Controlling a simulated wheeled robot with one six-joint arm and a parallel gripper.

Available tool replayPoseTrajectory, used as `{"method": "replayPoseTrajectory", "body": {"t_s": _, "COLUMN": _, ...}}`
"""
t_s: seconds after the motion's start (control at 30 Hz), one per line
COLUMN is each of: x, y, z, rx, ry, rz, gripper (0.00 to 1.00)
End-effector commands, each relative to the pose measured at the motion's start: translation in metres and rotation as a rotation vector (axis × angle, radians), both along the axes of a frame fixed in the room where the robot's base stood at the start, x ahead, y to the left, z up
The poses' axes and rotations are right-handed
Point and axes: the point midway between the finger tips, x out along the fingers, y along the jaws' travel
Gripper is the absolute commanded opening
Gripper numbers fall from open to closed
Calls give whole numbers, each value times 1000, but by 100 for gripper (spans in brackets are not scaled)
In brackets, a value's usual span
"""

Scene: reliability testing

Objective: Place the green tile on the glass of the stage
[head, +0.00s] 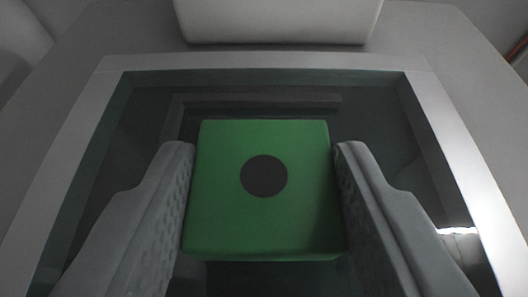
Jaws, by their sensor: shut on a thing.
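The green tile (222,218) is a square block with a dark round spot on its top face. My gripper (264,165) is shut on it, one grey finger against its left side and one against its right. The stage's dark glass (375,125) lies below and around the tile, inside a light grey frame (265,62). The tile is over the glass, within the frame. I cannot tell whether its underside touches the glass.
A white rounded block (278,20) stands just beyond the far side of the frame. Bare glass shows on the left and right of the fingers. A bright reflection lies at the lower right of the glass.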

Motion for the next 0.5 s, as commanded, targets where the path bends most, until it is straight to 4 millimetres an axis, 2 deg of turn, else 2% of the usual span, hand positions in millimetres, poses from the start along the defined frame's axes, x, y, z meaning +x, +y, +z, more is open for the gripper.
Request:
{"method": "replayPoseTrajectory", "body": {"t_s": 0.17, "x": 2, "y": 0, "z": -8, "rx": 0, "ry": 1, "rz": 0, "gripper": 22}}
{"method": "replayPoseTrajectory", "body": {"t_s": 0.37, "x": 2, "y": 0, "z": -32, "rx": 0, "ry": 0, "rz": 0, "gripper": 22}}
{"method": "replayPoseTrajectory", "body": {"t_s": 0.5, "x": 2, "y": 0, "z": -35, "rx": 0, "ry": -1, "rz": 0, "gripper": 22}}
